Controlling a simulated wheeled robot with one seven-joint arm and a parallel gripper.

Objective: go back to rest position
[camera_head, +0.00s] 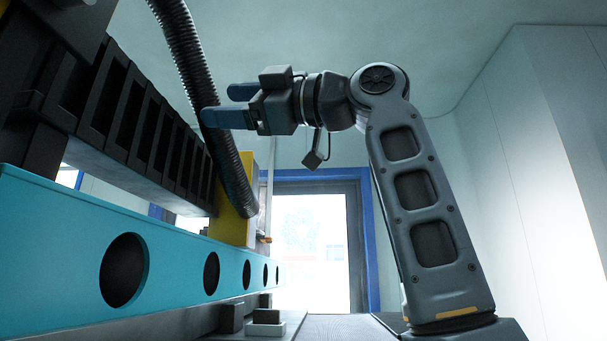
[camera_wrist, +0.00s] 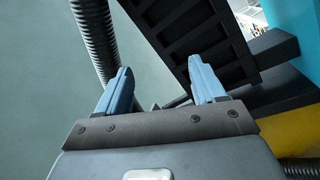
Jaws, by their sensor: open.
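My gripper (camera_head: 222,105) is raised high on my arm in the head view and points left toward the panel fixture. Its two blue fingers are apart with nothing between them; they also show in the wrist view (camera_wrist: 161,88). A dark corrugated hose (camera_head: 196,85) hangs down just by the fingertips in the head view. In the wrist view the hose (camera_wrist: 92,35) runs beyond the left finger. I cannot tell whether the fingers touch it.
A turquoise beam (camera_head: 70,240) with several round holes runs along the left. Above it is a row of black slotted panels (camera_head: 125,115). A yellow block (camera_head: 232,229) stands behind the hose's lower end. A bright doorway (camera_head: 310,240) is at the back. The right side by the white wall is open.

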